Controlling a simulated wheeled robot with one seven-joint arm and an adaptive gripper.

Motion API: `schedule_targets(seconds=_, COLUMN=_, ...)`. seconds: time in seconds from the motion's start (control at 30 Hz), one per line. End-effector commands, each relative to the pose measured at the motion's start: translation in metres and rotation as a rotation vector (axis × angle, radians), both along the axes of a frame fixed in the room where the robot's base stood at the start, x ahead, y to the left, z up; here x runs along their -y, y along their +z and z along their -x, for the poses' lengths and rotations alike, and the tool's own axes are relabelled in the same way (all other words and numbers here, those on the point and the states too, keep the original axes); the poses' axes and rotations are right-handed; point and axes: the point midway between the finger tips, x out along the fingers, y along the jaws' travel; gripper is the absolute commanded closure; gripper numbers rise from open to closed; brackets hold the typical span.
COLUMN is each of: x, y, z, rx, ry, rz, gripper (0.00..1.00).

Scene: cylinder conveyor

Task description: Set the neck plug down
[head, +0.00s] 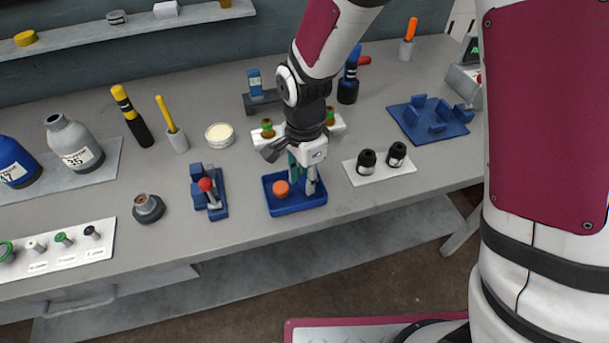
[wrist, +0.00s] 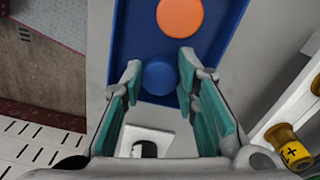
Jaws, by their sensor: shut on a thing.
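My gripper (head: 305,188) reaches down into the blue tray (head: 312,206) near the front edge of the bench. In the wrist view my gripper (wrist: 161,78) is shut on a blue round plug (wrist: 160,77), seen from above between the fingertips; I take it as the neck plug. The plug is over the near end of the blue tray (wrist: 122,45); whether it touches the floor cannot be told. In the head view the plug is hidden by the fingers. An orange round plug (head: 281,188) sits in the tray, beside my gripper; it also shows in the wrist view (wrist: 180,17).
A blue stand with a red knob (head: 206,185) is left of the tray. A white plate with two black caps (head: 380,170) is to the right. Brass-and-green fittings (head: 267,128) stand behind. A grey bottle (head: 72,145) is farther left. Bare bench lies between these.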

Motion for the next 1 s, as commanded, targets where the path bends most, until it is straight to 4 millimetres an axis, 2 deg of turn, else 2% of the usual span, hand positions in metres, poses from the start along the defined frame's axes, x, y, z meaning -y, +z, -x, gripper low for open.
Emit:
schedule_targets(seconds=0.03, x=0.000, y=-0.002, z=0.000, rx=-0.001, ry=0.000, rz=0.001, gripper=0.84)
schedule_targets(seconds=0.07, x=0.000, y=-0.002, z=0.000, rx=-0.001, ry=0.000, rz=0.001, gripper=0.70)
schedule_targets(seconds=0.1, x=0.000, y=-0.002, z=0.000, rx=-0.001, ry=0.000, rz=0.001, gripper=0.61)
schedule_targets(seconds=0.13, x=0.000, y=-0.002, z=0.000, rx=-0.001, ry=0.000, rz=0.001, gripper=0.54)
schedule_targets(seconds=0.17, x=0.000, y=-0.002, z=0.000, rx=-0.001, ry=0.000, rz=0.001, gripper=0.52)
schedule_targets(seconds=0.43, x=0.000, y=-0.001, z=0.000, rx=-0.001, ry=0.000, rz=0.001, gripper=0.52)
schedule_targets(seconds=0.57, x=0.000, y=0.006, z=-0.001, rx=0.002, ry=0.000, rz=0.000, gripper=0.52)
schedule_targets(seconds=0.67, x=0.000, y=0.019, z=-0.001, rx=0.004, ry=0.000, rz=-0.001, gripper=0.52)
schedule_targets(seconds=1.0, x=0.000, y=0.088, z=-0.001, rx=0.005, ry=0.000, rz=-0.002, gripper=0.52)
